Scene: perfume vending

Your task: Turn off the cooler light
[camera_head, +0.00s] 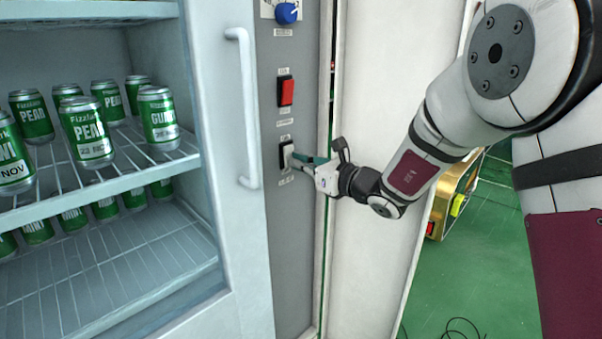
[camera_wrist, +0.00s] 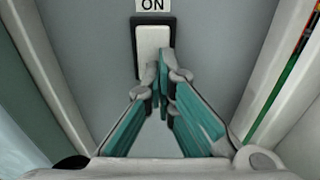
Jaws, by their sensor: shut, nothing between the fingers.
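The cooler's grey control panel (camera_head: 290,210) runs beside the glass door. Its lowest control is a white rocker switch in a black frame (camera_head: 285,152), with small labels above and below. In the wrist view the white rocker (camera_wrist: 152,47) sits under a label (camera_wrist: 153,5) reading "ON". My gripper (camera_head: 291,157) is shut and empty, with its tips at the lower right part of this switch. In the wrist view my fingertips (camera_wrist: 165,72) overlap the rocker's lower right edge. I cannot tell whether they touch it. The rocker's tilt is unclear.
Above on the panel are a red switch (camera_head: 286,92) and a blue knob (camera_head: 287,13). The door handle (camera_head: 243,108) stands out left of the panel. Green cans (camera_head: 86,132) stand on wire shelves. A white wall panel (camera_head: 375,110) is on the right.

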